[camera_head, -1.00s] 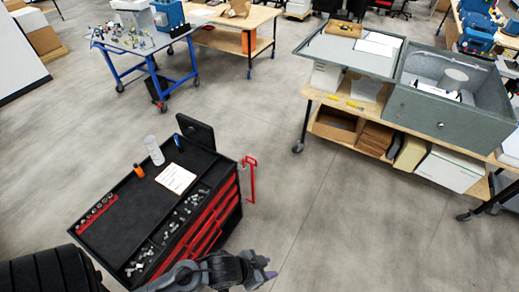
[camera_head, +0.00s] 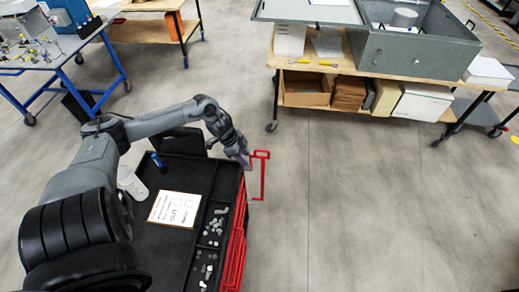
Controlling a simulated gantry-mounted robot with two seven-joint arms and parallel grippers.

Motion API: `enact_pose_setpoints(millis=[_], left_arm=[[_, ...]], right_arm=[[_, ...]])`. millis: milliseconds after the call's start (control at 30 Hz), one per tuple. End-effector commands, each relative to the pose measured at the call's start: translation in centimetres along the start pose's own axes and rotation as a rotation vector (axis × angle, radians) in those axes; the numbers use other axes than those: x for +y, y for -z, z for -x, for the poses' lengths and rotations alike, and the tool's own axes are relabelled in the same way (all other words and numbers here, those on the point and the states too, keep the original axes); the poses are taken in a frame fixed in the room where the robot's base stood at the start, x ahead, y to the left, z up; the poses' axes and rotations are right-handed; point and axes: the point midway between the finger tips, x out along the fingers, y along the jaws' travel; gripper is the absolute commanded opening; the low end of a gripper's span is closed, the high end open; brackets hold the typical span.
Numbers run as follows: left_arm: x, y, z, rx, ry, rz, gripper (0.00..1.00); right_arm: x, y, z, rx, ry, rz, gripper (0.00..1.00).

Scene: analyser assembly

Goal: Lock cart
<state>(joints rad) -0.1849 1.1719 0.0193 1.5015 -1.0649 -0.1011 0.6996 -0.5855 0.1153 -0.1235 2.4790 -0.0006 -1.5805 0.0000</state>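The black and red tool cart (camera_head: 175,259) stands at the lower middle of the head view, with red drawer fronts on its right side. Its red handle (camera_head: 263,176) sticks out at the far right corner. My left arm reaches across the cart's left and far side. My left gripper (camera_head: 246,161) is at that far right corner, right beside the handle. Whether it touches the handle, and whether its fingers are open or shut, I cannot tell. The cart's wheels and any lock on them are hidden. My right gripper is not in view.
On the cart lie a white printed sheet (camera_head: 174,209), a clear bottle (camera_head: 132,184) and small metal parts (camera_head: 209,240). A wooden bench (camera_head: 390,62) with a grey enclosure (camera_head: 415,45) stands beyond. A blue-framed table (camera_head: 58,68) is at upper left. Floor right of the cart is clear.

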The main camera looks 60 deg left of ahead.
Motion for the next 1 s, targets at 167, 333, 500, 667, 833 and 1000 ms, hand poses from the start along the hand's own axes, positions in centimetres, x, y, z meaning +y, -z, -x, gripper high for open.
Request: enact_pose_setpoints(millis=[167, 333, 500, 667, 833, 1000], left_arm=[[-5.6, 0.8, 2.6, -0.017, 0.117, -0.05, 0.38], [-7.1, 1.7, 3.5, -0.01, 0.152, -0.067, 0.38], [-7.3, 1.9, 2.6, -0.002, 0.155, -0.065, 0.38], [-7.5, 2.0, 0.9, -0.001, 0.153, -0.065, 0.38], [-7.9, 2.0, -1.9, -0.001, 0.152, -0.064, 0.38], [-8.3, 2.0, -4.5, -0.002, 0.153, -0.065, 0.38]], right_arm=[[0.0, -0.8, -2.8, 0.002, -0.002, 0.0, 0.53], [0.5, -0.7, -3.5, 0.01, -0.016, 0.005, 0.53], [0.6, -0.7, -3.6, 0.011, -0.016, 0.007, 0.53], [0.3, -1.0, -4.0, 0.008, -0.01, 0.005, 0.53], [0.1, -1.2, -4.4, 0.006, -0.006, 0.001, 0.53], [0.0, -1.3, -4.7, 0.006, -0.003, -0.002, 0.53]])
